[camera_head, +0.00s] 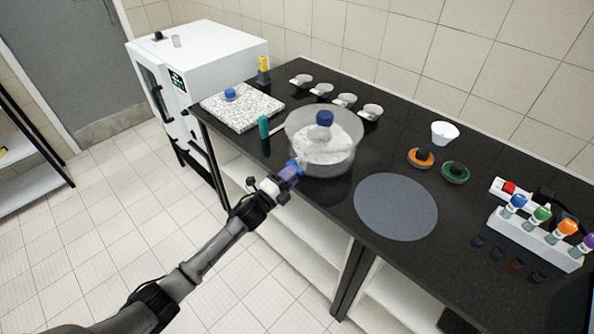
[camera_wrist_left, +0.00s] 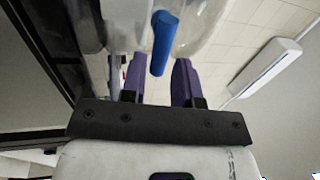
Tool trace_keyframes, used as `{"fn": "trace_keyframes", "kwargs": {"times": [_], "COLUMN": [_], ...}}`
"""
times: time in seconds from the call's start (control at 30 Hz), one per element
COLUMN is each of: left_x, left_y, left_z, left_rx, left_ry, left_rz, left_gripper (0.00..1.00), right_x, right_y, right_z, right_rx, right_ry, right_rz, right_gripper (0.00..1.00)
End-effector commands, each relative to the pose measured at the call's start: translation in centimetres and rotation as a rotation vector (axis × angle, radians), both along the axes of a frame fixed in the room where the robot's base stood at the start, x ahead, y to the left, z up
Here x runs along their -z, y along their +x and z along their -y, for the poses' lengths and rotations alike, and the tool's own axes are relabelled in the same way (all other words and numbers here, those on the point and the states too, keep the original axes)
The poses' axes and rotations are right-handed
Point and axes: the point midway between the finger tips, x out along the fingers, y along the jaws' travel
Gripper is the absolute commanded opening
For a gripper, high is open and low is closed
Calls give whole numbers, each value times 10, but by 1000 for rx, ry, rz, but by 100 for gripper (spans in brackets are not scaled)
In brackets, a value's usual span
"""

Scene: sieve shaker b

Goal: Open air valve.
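The air valve is a blue handle (camera_head: 297,163) on the near side of a clear glass desiccator (camera_head: 345,160). The desiccator has a blue knob (camera_head: 324,118) on its lid and white material inside. My left gripper (camera_head: 290,172) is right at the valve. In the left wrist view the blue valve handle (camera_wrist_left: 162,42) lies ahead of and between the two purple fingers (camera_wrist_left: 158,80), with visible gaps at both sides. The fingers are open. The handle's root is partly hidden against the glass. My right gripper is not in view.
The desiccator stands on a black bench (camera_head: 310,205) near its front edge. A green-capped item (camera_head: 263,127) and a speckled slab (camera_head: 243,108) are to the left. Several small dishes stand behind. A grey round mat (camera_head: 396,206) and a bottle rack (camera_head: 535,240) are to the right.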

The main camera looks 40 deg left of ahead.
Motion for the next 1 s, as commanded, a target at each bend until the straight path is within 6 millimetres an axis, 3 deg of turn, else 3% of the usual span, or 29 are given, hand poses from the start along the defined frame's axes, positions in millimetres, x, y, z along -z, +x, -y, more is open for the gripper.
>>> {"fn": "trace_keyframes", "kwargs": {"times": [0.3, 0.7, 1.0], "left_x": [-5, -6, -6], "left_y": [27, 31, 31], "left_z": [2, 2, 2], "left_rx": [0, 0, 0], "left_ry": [1, 0, 0], "left_rz": [0, 0, 0], "left_gripper": [28, 28, 1], "right_x": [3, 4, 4], "right_y": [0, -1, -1], "right_z": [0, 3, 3], "right_rx": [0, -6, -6], "right_ry": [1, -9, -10], "right_rz": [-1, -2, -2], "right_gripper": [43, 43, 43]}}
